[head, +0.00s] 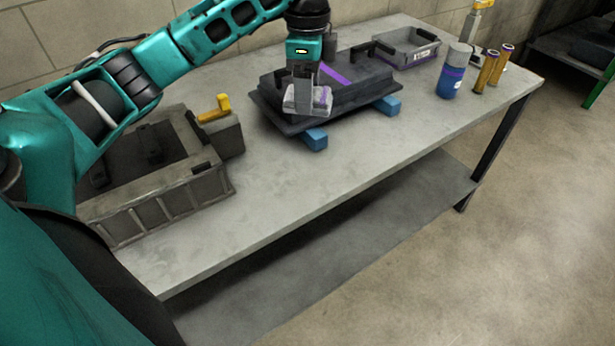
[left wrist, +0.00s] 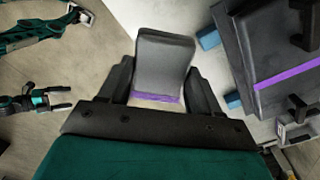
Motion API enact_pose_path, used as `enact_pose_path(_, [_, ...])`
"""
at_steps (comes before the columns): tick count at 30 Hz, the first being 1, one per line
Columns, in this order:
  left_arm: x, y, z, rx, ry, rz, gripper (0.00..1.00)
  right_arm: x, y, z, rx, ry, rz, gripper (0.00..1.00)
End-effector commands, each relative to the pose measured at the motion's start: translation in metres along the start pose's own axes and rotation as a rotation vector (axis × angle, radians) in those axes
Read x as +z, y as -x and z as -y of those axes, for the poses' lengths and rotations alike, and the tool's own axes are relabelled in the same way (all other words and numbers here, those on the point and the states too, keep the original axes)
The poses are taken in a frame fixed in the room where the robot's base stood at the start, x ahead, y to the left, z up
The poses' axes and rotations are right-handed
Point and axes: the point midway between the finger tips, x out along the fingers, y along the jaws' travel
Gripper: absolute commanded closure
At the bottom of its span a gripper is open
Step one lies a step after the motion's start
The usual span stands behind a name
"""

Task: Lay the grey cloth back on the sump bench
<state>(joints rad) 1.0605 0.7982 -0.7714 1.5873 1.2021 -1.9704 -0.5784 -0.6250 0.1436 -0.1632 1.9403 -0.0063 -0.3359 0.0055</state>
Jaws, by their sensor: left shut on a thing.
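My left gripper (head: 303,92) is shut on the grey cloth (head: 308,100), a small folded pad with a purple stripe. In the head view the cloth overlaps the front of the dark sump (head: 345,90), which rests on blue blocks (head: 314,138). In the left wrist view the cloth (left wrist: 163,62) sits between both fingers, and the sump (left wrist: 262,50) lies to its right. The cloth looks held above the grey bench (head: 290,185); its exact height is unclear. Teal and black arm parts show at the left of the wrist view, too small to read.
A grey ribbed housing (head: 165,195) with a yellow-handled block (head: 222,130) stands at the bench's left. A grey bin (head: 408,48), blue bottle (head: 452,75) and orange-brown cylinders (head: 487,70) stand toward the far right. Bare bench lies in front of the sump, up to the front edge.

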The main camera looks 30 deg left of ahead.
Motion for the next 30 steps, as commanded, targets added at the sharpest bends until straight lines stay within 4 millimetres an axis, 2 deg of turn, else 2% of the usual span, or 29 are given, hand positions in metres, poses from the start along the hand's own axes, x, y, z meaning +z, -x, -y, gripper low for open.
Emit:
enact_pose_path(5, [0.002,-0.027,0.001,0.006,-0.019,0.002,0.65,0.002,-0.002,0.0,0.0,-0.001,-0.002,0.0])
enact_pose_path(15, [0.002,-0.115,0.0,0.005,-0.018,0.002,0.65,0.009,-0.007,0.0,0.0,-0.002,-0.002,0.0])
enact_pose_path(18, [0.002,-0.131,0.001,0.003,-0.018,0.001,0.65,0.01,-0.008,0.0,0.0,-0.002,-0.002,0.0])
enact_pose_path(25, [0.001,-0.151,0.001,0.002,-0.018,0.0,0.65,0.011,-0.009,0.0,0.001,-0.002,-0.002,0.0])
enact_pose_path(30, [0.002,-0.182,0.001,0.003,-0.018,0.001,0.65,0.015,-0.011,0.0,0.001,-0.002,-0.002,0.0])
